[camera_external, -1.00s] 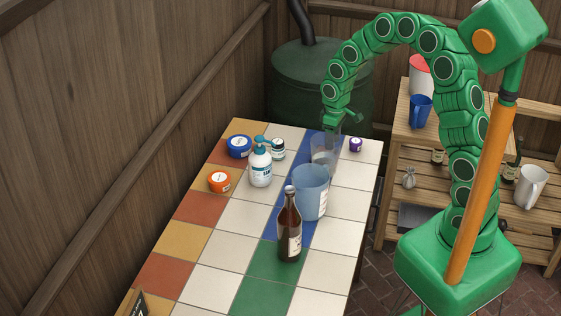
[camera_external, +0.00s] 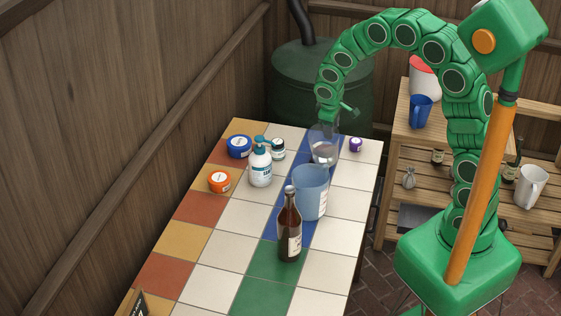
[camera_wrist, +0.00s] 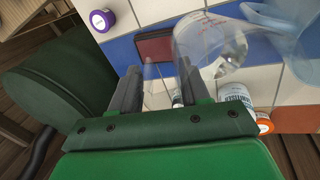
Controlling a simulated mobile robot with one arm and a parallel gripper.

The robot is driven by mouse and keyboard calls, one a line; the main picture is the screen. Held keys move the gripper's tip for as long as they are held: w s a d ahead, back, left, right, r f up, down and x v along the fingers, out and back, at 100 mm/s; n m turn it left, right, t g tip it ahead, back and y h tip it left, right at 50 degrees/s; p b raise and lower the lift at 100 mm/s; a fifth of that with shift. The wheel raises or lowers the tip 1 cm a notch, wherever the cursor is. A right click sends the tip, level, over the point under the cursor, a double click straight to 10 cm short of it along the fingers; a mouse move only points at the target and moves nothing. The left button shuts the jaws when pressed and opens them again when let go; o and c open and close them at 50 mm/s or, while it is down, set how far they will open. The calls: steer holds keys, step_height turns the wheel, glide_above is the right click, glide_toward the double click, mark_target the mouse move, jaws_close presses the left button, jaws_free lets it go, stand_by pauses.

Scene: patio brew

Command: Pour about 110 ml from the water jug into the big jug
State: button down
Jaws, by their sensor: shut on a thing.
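The water jug (camera_external: 323,150) is a clear beaker-like vessel with some water low in it. My gripper (camera_external: 328,121) is shut on it at the far end of the tiled table. In the wrist view the water jug (camera_wrist: 212,42) shows tilted beside my gripper's fingers (camera_wrist: 158,72), with red marks and water on its side. The big jug (camera_external: 310,192) is blue, translucent and upright, on the table nearer the camera than the water jug. It shows partly at the upper right of the wrist view (camera_wrist: 292,32). No stream of water is visible.
A brown bottle (camera_external: 289,228) stands close in front of the big jug. A pump bottle (camera_external: 260,168), a blue tub (camera_external: 239,146), an orange tub (camera_external: 219,182) and a small white jar (camera_external: 278,150) stand left. A purple-lidded jar (camera_external: 355,145) is right.

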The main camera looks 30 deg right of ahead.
steer(key=s+a+r+t+h, duration=0.3)
steer(key=a+r+t+h, duration=0.1)
steer(key=r+h, duration=0.1)
steer(key=shift+s+a+r, duration=0.25)
steer(key=shift+s+r, duration=0.15)
steer(key=shift+s+a+t+h, duration=0.2)
steer(key=shift+a+t+h, duration=0.05)
steer(key=shift+t+h, duration=0.05)
steer(key=shift+s+a+r+t+h+p, duration=0.45)
steer(key=shift+r+t+h+p, duration=0.2)
steer(key=shift+p, duration=0.4)
stand_by(0.9)
steer(key=shift+s+a+f+t+h+p, duration=0.15)
steer(key=shift+s+a+t+h+p, duration=0.2)
steer(key=shift+a+h+p, duration=0.15)
stand_by(1.4)
steer(key=shift+w+d, duration=0.1)
